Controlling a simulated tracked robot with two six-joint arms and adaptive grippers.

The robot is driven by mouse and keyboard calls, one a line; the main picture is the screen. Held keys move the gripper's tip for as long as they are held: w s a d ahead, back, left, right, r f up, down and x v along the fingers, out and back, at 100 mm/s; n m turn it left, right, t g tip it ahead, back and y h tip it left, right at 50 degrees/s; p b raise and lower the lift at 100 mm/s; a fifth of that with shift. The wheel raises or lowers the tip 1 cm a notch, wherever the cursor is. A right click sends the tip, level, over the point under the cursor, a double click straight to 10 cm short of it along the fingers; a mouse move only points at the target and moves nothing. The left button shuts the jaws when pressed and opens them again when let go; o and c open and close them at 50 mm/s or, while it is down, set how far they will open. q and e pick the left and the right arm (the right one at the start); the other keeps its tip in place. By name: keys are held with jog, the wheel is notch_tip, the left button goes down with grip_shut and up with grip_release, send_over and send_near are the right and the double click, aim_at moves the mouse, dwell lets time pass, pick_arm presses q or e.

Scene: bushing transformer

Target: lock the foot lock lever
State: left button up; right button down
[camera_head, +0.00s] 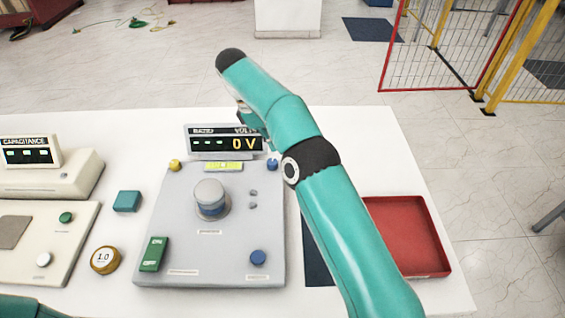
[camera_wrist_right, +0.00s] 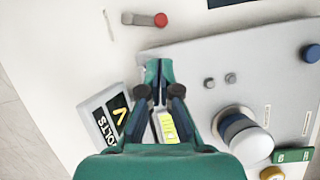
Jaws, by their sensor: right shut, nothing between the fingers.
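A small grey lever (camera_wrist_right: 143,19) with a red round end (camera_wrist_right: 160,20) lies on the white surface at the top of the right wrist view, beside the grey panel. I cannot tell whether it is the foot lock lever or how it is set. It does not show in the head view, where my right arm covers part of the table. My right gripper (camera_wrist_right: 158,70) is shut and empty, over the panel's edge near the display, apart from the lever. In the head view only a small part of it shows behind the arm. My left gripper is out of view.
The grey panel (camera_head: 180,220) carries a bushing-like post (camera_head: 210,199), knobs and a green switch (camera_head: 153,254). A display reading 0 V (camera_head: 222,141) stands at its back edge. A red tray (camera_head: 409,237) lies right of my arm. Cream panels stand left.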

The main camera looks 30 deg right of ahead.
jog(key=shift+a, duration=0.3)
jog(key=shift+f, duration=0.15)
jog(key=shift+s+d+f+b, duration=0.2)
jog(key=shift+f+b, duration=0.35)
jog(key=shift+b, duration=0.05)
jog(key=b+x, duration=0.1)
jog(key=x, duration=0.6)
jog(key=shift+s+d+f, duration=0.1)
jog(key=shift+s+f, duration=0.05)
jog(key=shift+s+d+f, duration=0.1)
jog(key=shift+d+f, duration=0.05)
jog(key=shift+f, duration=0.4)
jog(key=shift+d, duration=0.3)
jog(key=shift+a, duration=0.2)
jog(key=shift+s+n+b, duration=0.1)
jog(key=shift+n+b, duration=0.2)
